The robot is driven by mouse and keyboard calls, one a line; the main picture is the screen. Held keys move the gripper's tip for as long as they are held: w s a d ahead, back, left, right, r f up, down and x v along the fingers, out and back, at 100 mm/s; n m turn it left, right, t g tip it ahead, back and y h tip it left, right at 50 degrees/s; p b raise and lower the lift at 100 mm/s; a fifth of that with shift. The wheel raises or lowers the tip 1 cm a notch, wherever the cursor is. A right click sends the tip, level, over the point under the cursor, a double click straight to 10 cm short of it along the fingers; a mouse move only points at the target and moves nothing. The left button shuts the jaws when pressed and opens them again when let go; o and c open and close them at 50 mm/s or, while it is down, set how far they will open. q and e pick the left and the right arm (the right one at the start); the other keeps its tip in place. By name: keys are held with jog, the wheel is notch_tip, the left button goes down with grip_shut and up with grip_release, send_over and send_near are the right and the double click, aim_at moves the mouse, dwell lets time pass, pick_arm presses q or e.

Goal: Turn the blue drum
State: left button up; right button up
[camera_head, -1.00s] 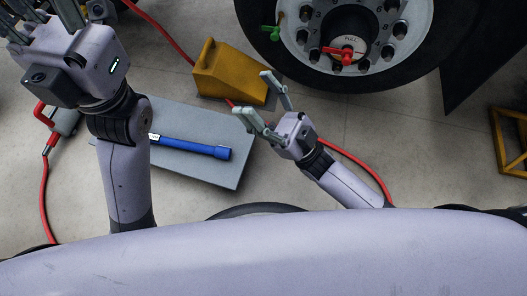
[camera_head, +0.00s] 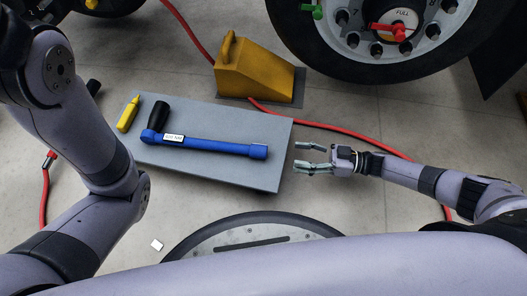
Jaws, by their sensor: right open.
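I see no blue drum in the head view. The only large blue thing is a bar-shaped tool (camera_head: 215,146) like a torque wrench, with a black handle and a white label. It lies flat on a grey board (camera_head: 270,175) on the floor. My right gripper (camera_head: 300,157) is open and empty just right of the board, its fingers pointing left towards the tool's right end, with a gap between. My left arm rises along the left side; its gripper is out of the picture.
A yellow marker-like object (camera_head: 128,114) lies on the board's left end. A yellow wheel chock (camera_head: 255,75) stands behind the board. A truck wheel (camera_head: 350,62) with a red handle (camera_head: 392,30) is at top right. A red hose (camera_head: 330,128) crosses the floor.

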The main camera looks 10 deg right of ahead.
aim_at(263, 152)
jog(key=b+x, duration=0.3)
jog(key=x, duration=0.7)
jog(key=shift+f, duration=0.15)
jog(key=shift+x, duration=0.8)
jog(key=shift+c, duration=0.2)
jog(key=c, duration=1.1)
jog(key=shift+r, duration=0.2)
jog(key=shift+c, duration=0.2)
jog(key=shift+m+p, duration=0.35)
jog(key=shift+m, duration=0.35)
jog(key=shift+f, duration=0.1)
jog(key=o, duration=1.2)
